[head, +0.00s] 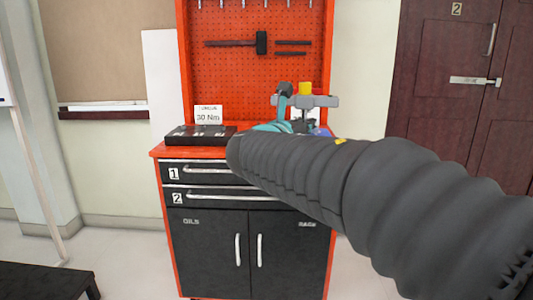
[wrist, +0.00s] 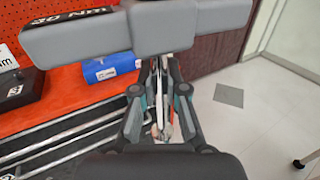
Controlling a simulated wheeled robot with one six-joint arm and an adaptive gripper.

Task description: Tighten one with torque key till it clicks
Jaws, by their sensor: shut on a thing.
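My gripper (wrist: 162,66) is shut on the key just below the bar. In the head view my gripper (head: 290,112) shows only partly behind my dark arm. No fastener is clear in either view; the key's lower end is hidden.
A black case (head: 185,137) with a "30 Nm" card (head: 208,115) sits on the left of the red cabinet top (head: 158,150). A red pegboard (head: 225,75) with tools stands behind.

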